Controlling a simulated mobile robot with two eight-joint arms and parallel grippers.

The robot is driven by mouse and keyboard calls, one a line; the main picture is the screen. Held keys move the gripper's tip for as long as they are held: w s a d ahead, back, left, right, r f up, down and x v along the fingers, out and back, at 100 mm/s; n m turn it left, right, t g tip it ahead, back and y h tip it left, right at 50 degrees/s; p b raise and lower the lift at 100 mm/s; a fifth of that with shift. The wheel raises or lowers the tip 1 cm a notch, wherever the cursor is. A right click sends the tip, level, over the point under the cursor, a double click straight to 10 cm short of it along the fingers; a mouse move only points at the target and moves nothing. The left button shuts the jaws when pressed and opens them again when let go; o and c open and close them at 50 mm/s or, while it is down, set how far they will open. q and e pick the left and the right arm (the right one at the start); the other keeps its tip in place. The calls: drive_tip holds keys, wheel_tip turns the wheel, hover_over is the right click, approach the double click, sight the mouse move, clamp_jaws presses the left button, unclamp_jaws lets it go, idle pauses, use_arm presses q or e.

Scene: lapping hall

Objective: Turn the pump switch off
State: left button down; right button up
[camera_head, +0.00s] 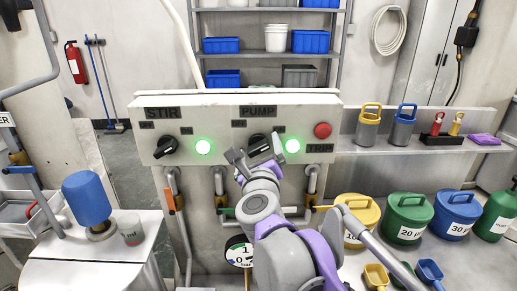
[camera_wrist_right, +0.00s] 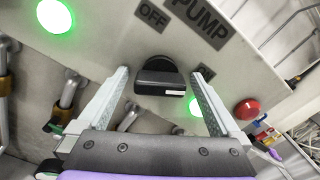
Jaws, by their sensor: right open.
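The pump switch is a black rotary knob (camera_head: 257,139) below the PUMP label (camera_head: 258,111) on a pale panel. In the right wrist view the knob (camera_wrist_right: 160,78) sits between my fingers, with a white mark on its right part. The OFF label (camera_wrist_right: 152,15) is above its left side; another label at right is partly hidden by a finger. The pump lamp (camera_head: 293,146) glows green. My right gripper (camera_head: 255,150) is open, its fingers either side of the knob; contact cannot be told. My left gripper is not in view.
At left on the panel are the STIR knob (camera_head: 165,148) and a lit green lamp (camera_head: 203,147). A red button (camera_head: 322,130) is right of the pump lamp. Pipes run below the panel. Yellow (camera_head: 357,212), green (camera_head: 408,213) and blue (camera_head: 455,211) lidded containers stand at lower right.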

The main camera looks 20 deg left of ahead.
drive_tip(key=c, duration=1.4)
drive_tip(key=shift+n, duration=0.3)
drive_tip(key=shift+n+p, duration=0.5)
drive_tip(key=shift+n, duration=0.5)
drive_tip(key=n, duration=0.2)
drive_tip(key=shift+n+p, duration=0.3)
drive_tip(key=shift+n, duration=0.1)
drive_tip(key=n, duration=0.3)
drive_tip(key=shift+n, duration=1.7)
